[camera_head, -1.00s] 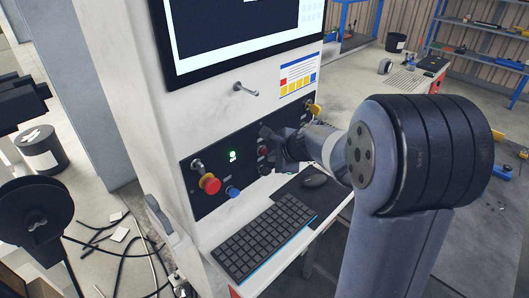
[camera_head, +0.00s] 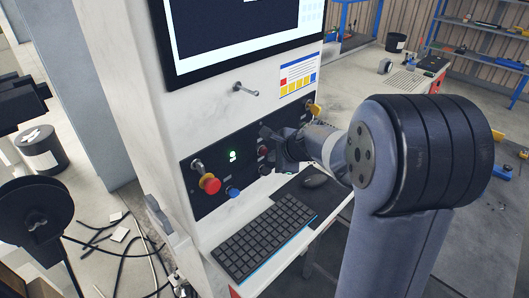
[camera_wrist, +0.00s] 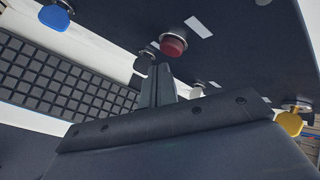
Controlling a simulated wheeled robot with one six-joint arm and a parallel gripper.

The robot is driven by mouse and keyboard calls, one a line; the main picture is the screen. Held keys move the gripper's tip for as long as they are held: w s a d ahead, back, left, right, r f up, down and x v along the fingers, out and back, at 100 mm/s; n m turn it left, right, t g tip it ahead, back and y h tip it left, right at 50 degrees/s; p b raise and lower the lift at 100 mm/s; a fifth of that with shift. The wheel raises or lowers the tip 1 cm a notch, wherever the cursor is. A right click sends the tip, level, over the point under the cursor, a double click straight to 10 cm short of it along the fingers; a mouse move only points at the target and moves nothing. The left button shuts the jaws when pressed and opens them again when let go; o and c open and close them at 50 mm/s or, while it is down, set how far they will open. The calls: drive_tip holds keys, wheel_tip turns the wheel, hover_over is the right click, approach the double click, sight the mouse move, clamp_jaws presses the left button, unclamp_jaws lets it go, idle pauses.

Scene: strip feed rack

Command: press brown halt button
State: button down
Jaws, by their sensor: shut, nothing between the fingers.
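No button looks plainly brown. The closest is a dark red round button (camera_wrist: 173,44) on the dark control panel; it also shows in the head view (camera_head: 263,151), just left of my gripper. My gripper (camera_wrist: 157,72) is shut and empty, its fingertips close to the panel and beside the dark red button in the wrist view. I cannot tell whether they touch anything. A small dark knob (camera_wrist: 146,54) sits left of the tips and a pale one (camera_wrist: 197,89) to their right. In the head view my gripper (camera_head: 268,138) covers part of the panel's right side.
The panel also carries a red mushroom button (camera_head: 210,184), a blue button (camera_head: 233,193), a lit green indicator (camera_head: 233,156) and a yellow knob (camera_head: 314,110). A keyboard (camera_head: 264,237) and a mouse (camera_head: 314,181) lie on the shelf below. A metal peg (camera_head: 246,90) sticks out above the panel.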

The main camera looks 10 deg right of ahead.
drive_tip(key=shift+w+a, duration=0.1)
drive_tip(key=shift+w+a, duration=0.15)
drive_tip(key=shift+w, duration=0.1)
drive_tip(key=shift+w+a+p, duration=0.25)
drive_tip(key=shift+w+p, duration=0.1)
drive_tip(key=shift+p, duration=0.05)
idle(1.0)
drive_tip(key=shift+s, duration=0.1)
drive_tip(key=shift+s+d+b, duration=0.45)
drive_tip(key=shift+s+d, duration=0.05)
drive_tip(key=shift+s, duration=0.15)
drive_tip(key=s+d+b, duration=0.1)
drive_tip(key=s, duration=0.1)
drive_tip(key=s+d+b, duration=0.1)
drive_tip(key=s+d, duration=0.1)
idle(0.6)
